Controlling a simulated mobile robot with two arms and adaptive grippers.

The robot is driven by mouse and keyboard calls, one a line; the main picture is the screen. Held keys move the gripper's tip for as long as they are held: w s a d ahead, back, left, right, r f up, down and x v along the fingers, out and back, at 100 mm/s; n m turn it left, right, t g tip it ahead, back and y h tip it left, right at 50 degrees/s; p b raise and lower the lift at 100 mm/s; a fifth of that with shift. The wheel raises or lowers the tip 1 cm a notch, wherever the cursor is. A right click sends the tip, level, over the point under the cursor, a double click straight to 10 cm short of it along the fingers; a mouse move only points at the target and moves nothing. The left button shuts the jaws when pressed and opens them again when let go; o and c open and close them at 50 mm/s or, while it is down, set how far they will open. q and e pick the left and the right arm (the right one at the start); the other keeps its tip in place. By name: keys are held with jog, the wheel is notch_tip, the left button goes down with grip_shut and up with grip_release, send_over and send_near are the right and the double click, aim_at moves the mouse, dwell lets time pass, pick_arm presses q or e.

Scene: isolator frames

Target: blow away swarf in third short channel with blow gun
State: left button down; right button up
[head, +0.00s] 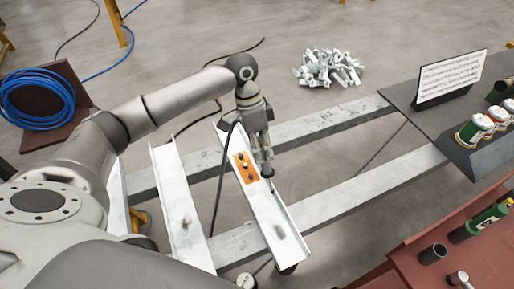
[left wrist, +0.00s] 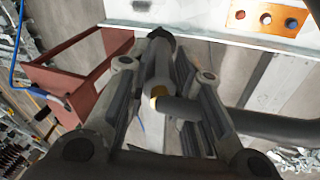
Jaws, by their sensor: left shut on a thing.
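Short white channels lie side by side across two grey beams in the head view. The rightmost channel (head: 262,205) carries an orange plate (head: 245,168) with holes and has a dark grey patch, perhaps swarf (head: 279,229), near its lower end. The middle channel (head: 183,215) is left of it; the leftmost channel (head: 117,205) is partly hidden by my arm. My left gripper (head: 262,150) is shut on the dark blow gun (head: 267,171), whose tip is over the rightmost channel's right edge. The blow gun (left wrist: 158,65) also shows between the fingers in the left wrist view.
Grey beams (head: 370,185) run under the channels. A metal scrap pile (head: 328,68) lies on the floor behind. A dark table (head: 420,98) with a sign and cans stands right, a red bench (head: 475,255) at lower right. A blue hose coil (head: 38,98) is far left.

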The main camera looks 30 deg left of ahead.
pick_arm(q)
notch_tip(320, 180, down, 10)
jog(key=m+g+b, duration=0.1)
jog(key=m+b, duration=0.2)
jog(key=b, duration=0.1)
jog(key=shift+s+d+f+g, duration=0.2)
jog(key=shift+d+f+g, duration=0.1)
jog(key=shift+g, duration=0.1)
pick_arm(e)
jog(key=f, duration=0.2)
jog(key=a+f, duration=0.1)
jog(key=f, duration=0.1)
jog(key=shift+a+f, duration=0.1)
pick_arm(q)
jog(key=shift+f, duration=0.5)
pick_arm(e)
jog(key=shift+d+f, duration=0.1)
jog(key=shift+d, duration=0.2)
dwell(0.4)
pick_arm(q)
jog(key=shift+d+r, duration=0.1)
pick_arm(e)
jog(key=shift+r, duration=0.2)
